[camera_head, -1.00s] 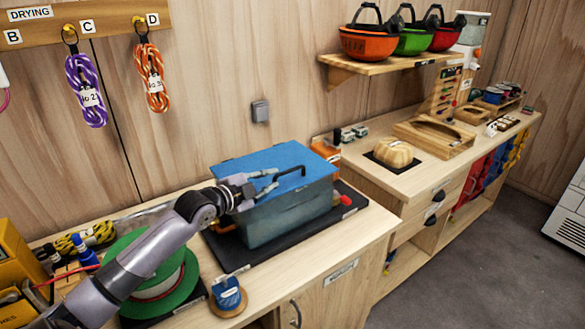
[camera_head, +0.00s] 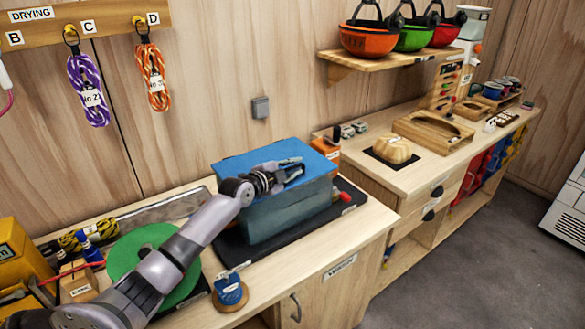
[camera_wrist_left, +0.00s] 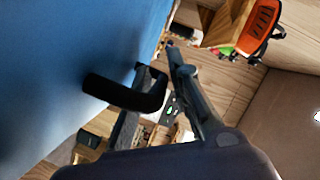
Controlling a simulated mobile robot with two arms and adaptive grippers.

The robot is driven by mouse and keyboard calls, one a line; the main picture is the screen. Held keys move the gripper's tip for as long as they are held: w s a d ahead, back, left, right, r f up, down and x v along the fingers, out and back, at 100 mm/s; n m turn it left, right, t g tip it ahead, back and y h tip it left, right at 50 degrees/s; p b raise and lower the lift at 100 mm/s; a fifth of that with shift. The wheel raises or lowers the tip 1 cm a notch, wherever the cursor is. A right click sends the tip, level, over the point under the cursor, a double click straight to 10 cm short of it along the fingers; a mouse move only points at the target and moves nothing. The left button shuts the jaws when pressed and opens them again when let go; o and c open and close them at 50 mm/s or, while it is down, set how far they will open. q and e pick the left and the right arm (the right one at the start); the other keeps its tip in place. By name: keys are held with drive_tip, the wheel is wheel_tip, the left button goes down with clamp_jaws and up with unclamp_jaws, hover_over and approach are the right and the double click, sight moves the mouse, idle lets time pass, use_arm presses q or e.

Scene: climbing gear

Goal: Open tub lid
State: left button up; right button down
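The grey-blue tub (camera_head: 285,212) stands on a black mat on the left counter. Its flat blue lid (camera_head: 240,161) is down on the tub; the lid also fills the left side of the left wrist view (camera_wrist_left: 60,70). My left gripper (camera_head: 298,167) is over the lid at its handle, fingers parted. In the left wrist view the black lid handle (camera_wrist_left: 115,92) lies close in front of the fingers (camera_wrist_left: 160,100), overlapping one of them. I cannot tell whether they touch. The gripper hides the handle in the head view. My right gripper is not in view.
An orange box (camera_head: 325,149) stands behind the tub. Helmets (camera_head: 368,40) sit on the wall shelf. Ropes (camera_head: 88,90) hang at upper left.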

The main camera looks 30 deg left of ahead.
use_arm(q)
drive_tip(key=shift+c, duration=0.2)
clamp_jaws()
idle(0.4)
